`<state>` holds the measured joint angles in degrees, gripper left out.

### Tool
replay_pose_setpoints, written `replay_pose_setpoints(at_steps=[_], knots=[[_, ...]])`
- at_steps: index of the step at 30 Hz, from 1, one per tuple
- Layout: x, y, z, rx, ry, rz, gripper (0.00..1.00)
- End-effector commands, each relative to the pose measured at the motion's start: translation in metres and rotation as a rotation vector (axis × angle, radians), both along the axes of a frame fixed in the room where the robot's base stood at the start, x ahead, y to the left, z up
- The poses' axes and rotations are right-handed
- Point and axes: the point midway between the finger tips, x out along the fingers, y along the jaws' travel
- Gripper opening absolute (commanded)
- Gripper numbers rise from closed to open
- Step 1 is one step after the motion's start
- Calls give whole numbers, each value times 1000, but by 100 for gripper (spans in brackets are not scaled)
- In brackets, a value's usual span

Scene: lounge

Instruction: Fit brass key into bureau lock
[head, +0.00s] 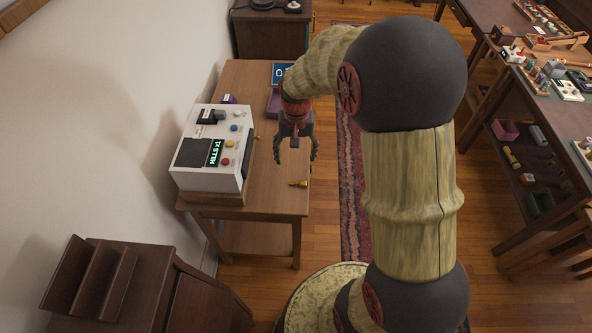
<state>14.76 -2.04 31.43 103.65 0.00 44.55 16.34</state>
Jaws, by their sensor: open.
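A small brass-coloured piece (299,184), which looks like the brass key, lies on the wooden table (268,195) close to its right edge. My gripper (296,157) is open and points down above the table, just behind the brass piece in the picture, with nothing seen between its fingers. The gap between gripper and tabletop cannot be judged well. No lock can be made out. A dark wooden cabinet (200,300) at the lower left may be the bureau, but I cannot tell.
A white box with buttons and a green display (212,150) fills the table's left side. A purple tray (274,102) and a blue sign (283,73) stand behind. Cluttered dark tables (500,75) line the right. A red rug (356,195) lies on the floor between.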

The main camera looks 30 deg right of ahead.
Motion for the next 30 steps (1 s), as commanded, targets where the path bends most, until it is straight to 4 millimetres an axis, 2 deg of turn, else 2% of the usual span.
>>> replay_pose_setpoints(at_steps=[1,6,12,16,21,25,30], knots=[[-4,10,27,-10,-35,34,68],[-42,48,107,-42,-146,170,68],[-107,88,174,-82,-277,333,68],[-149,106,197,-105,-354,425,68],[-186,119,207,-126,-417,505,68],[-197,122,208,-133,-436,528,68],[-198,122,208,-133,-437,532,68]])
